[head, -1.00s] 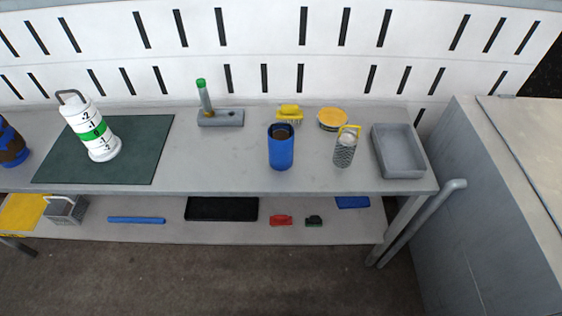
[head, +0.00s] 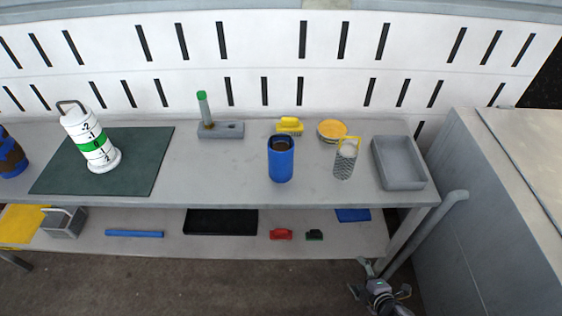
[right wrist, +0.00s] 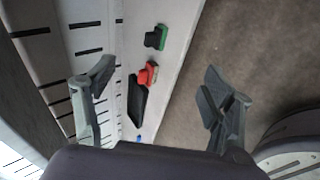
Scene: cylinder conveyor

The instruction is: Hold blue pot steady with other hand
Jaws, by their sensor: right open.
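The blue pot (head: 281,165) stands upright on the grey table right of centre in the head view, with something brown inside its top. A second blue pot-like thing with brown on it (head: 10,158) is cut off at the left edge. My right gripper (head: 379,278) is at the bottom right of the head view, low in front of the table and well apart from the blue pot. In the right wrist view its two fingers (right wrist: 160,98) are spread wide with nothing between them. My left gripper is in neither view.
A metal mesh basket with yellow handle (head: 345,160) and a grey tray (head: 399,163) stand right of the pot. A yellow brush (head: 289,125) is behind it. A white cylinder (head: 91,140) stands on a green mat (head: 140,172). The lower shelf (head: 330,248) holds red and green items.

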